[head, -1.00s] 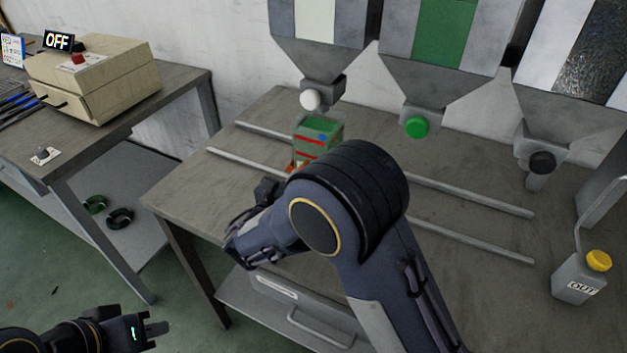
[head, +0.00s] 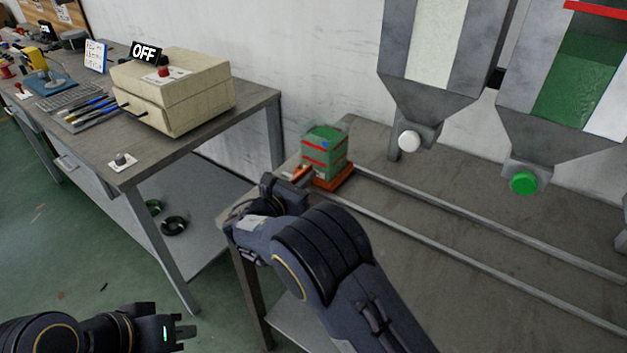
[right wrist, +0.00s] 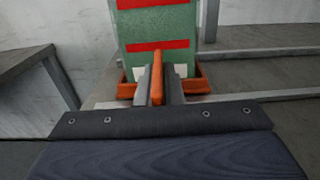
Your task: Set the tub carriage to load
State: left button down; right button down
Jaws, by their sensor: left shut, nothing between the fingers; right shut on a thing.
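The tub (head: 325,150), clear with green contents and red bands, stands upright on the orange carriage (head: 338,180). The carriage sits on two rails near their left end, to the left of the hopper with the white knob. In the right wrist view the tub (right wrist: 158,28) rises behind the carriage (right wrist: 200,84). My right gripper (right wrist: 157,88) is shut on the carriage's upright orange handle (right wrist: 157,78). In the head view my right arm hides part of that grip. My left gripper (head: 184,333) is shut and empty, low at the left over the floor.
Hoppers with a white knob (head: 409,142) and a green knob (head: 523,183) hang over the rails (head: 470,225). A beige box (head: 180,95) marked OFF stands on the left bench. A gap separates that bench from the rail table. The visible rails right of the carriage are clear.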

jog(key=shift+a+r, duration=0.1)
jog(key=shift+a, duration=0.15)
jog(key=c, duration=1.6)
grip_release()
jog(key=shift+w+a, duration=0.15)
jog(key=shift+w, duration=0.05)
jog(key=shift+o, duration=0.2)
jog(key=shift+v, duration=3.9)
